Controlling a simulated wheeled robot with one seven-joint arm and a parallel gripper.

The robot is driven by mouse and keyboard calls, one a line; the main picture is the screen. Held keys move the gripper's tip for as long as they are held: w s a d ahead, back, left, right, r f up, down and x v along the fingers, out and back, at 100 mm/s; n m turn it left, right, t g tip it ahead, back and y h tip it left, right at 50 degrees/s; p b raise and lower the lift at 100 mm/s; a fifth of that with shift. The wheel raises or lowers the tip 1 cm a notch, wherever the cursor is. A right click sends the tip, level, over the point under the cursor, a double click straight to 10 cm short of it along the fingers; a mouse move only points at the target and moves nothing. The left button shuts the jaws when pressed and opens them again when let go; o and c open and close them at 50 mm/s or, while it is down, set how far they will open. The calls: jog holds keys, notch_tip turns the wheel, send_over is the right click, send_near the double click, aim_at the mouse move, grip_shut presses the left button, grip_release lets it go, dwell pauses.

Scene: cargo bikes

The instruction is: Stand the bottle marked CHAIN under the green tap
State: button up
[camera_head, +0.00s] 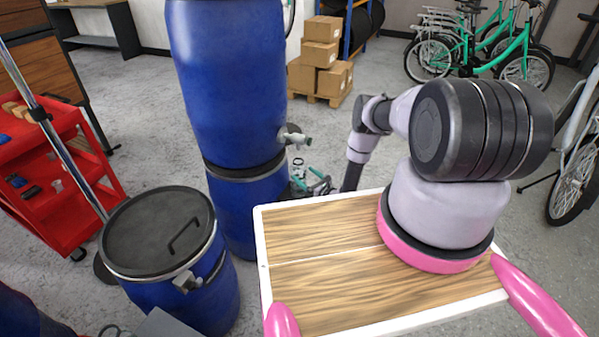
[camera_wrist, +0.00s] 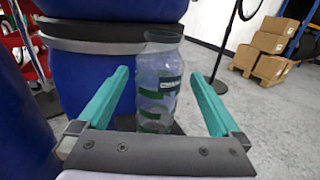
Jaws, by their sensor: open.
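The bottle's base is hidden behind my gripper's palm. In the head view my gripper (camera_head: 308,180) is low beside the blue drums, below a pale greenish-grey tap (camera_head: 295,137) on the upper drum. I cannot tell whether this is the green tap.
The tall blue drum (camera_head: 228,75) stands on another drum (camera_head: 250,200). A shorter lidded drum (camera_head: 160,230) has a grey tap (camera_head: 187,281). A red cart (camera_head: 60,205) is at left. Boxes (camera_head: 320,55) and green bikes (camera_head: 485,50) stand behind. The floor at right-centre is clear.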

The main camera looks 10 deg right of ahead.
jog(key=v, duration=0.7)
jog(key=shift+s, duration=0.2)
jog(key=shift+d, duration=0.1)
